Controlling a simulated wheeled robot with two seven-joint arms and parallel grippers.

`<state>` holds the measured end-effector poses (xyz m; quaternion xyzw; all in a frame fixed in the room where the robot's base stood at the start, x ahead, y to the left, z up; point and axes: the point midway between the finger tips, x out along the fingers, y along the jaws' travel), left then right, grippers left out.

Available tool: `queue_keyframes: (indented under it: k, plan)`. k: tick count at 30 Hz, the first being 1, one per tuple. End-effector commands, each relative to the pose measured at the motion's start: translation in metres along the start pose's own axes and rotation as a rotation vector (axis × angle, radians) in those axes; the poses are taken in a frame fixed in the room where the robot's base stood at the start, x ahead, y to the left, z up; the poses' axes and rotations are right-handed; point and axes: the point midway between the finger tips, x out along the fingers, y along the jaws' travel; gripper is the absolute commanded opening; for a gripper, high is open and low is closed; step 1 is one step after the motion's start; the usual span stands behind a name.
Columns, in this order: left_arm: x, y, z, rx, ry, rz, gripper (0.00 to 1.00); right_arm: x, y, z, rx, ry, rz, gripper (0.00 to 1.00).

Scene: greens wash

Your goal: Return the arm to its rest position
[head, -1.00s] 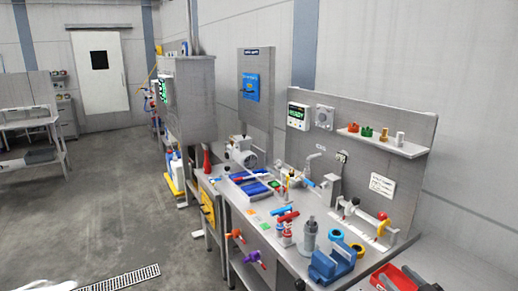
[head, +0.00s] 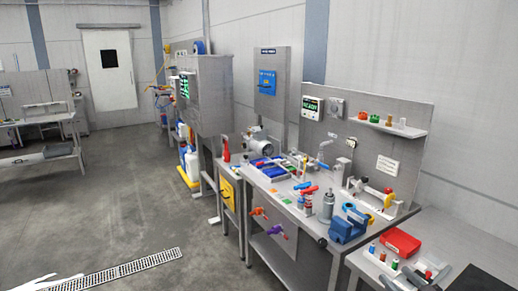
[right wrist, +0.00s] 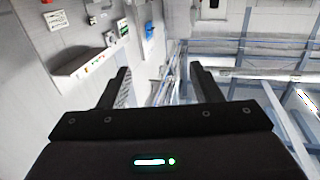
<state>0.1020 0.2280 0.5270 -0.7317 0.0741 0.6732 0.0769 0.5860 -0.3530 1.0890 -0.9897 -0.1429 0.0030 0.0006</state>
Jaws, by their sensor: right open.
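In the right wrist view my right gripper (right wrist: 161,80) is open. Its two dark fingers stand well apart with nothing between them. The wrist is tilted, so the wall, a shelf and the ceiling beams show beyond the fingers, and no object is close to them. In the head view I cannot make out the right gripper clearly. My left gripper cannot be made out in either view.
A grey cabinet (head: 208,95) stands behind. Open floor (head: 130,190) lies left, with a drain grate (head: 125,269).

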Motion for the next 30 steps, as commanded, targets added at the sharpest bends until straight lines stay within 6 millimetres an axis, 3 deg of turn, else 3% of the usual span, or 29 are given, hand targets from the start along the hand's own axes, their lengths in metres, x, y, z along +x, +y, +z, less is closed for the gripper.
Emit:
queue_keyframes:
  k: [9,17,20,23,30]
  plan:
    - [0.008,-0.003,-0.005,0.001,0.007,-0.004,0.36,-0.004,0.004,0.06,0.031,-0.082,0.045,0.58]
    - [0.019,-0.004,-0.014,0.002,0.022,-0.005,0.36,-0.018,0.003,0.144,0.067,-0.206,0.101,0.58]
    - [0.024,-0.003,-0.009,0.002,0.016,-0.004,0.36,-0.027,-0.001,0.188,0.082,-0.273,0.125,0.58]
    - [0.032,-0.002,-0.003,0.002,0.008,-0.003,0.36,-0.044,-0.009,0.248,0.1,-0.368,0.154,0.58]
    - [0.053,-0.002,0.001,0.002,0.005,-0.003,0.36,-0.118,-0.056,0.411,0.128,-0.67,0.204,0.58]
